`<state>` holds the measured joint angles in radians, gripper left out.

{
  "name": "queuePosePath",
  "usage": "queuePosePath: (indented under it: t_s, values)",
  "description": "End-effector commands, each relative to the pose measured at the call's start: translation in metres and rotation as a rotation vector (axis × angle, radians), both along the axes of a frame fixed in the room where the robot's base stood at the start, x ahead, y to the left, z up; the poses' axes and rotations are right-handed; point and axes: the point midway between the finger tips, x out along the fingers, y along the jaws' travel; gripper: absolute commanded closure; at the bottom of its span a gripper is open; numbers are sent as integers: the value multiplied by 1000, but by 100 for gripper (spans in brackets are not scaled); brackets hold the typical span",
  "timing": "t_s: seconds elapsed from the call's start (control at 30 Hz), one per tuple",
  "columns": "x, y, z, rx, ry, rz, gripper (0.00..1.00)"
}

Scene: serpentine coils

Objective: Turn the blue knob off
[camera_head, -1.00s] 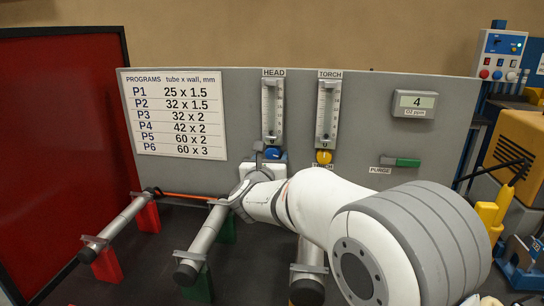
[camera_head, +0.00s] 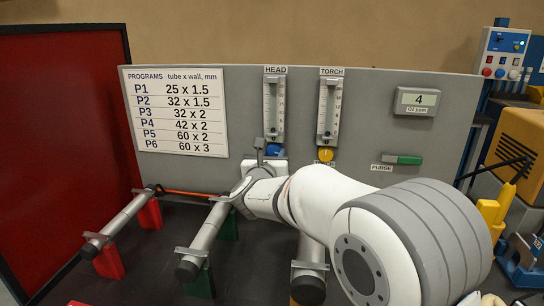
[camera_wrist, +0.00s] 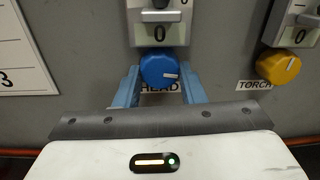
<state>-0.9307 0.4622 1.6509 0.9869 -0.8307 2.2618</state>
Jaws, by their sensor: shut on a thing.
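The blue knob (camera_wrist: 160,70) sits on the grey panel below the flow meter marked HEAD. In the head view the blue knob (camera_head: 274,150) is partly hidden behind my gripper. The HEAD flow meter (camera_head: 274,108) stands right above it, and its scale shows 0 at the bottom in the wrist view.
A yellow knob (camera_wrist: 278,66) under the TORCH flow meter (camera_head: 330,108) is to the right of the blue one. A green PURGE handle (camera_head: 403,159) and an O2 display (camera_head: 415,101) reading 4 are farther right. Tubes on stands (camera_head: 206,240) lie below my arm.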

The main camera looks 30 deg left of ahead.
Motion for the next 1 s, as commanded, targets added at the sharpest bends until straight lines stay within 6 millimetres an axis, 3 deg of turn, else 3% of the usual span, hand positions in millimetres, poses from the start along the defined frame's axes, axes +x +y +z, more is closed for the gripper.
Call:
queuePosePath:
  t_s: [0.7,1.0]
  values:
    - [0,-2,-1,-404,-129,0,87]
    - [1,-3,0,-494,-158,1,87]
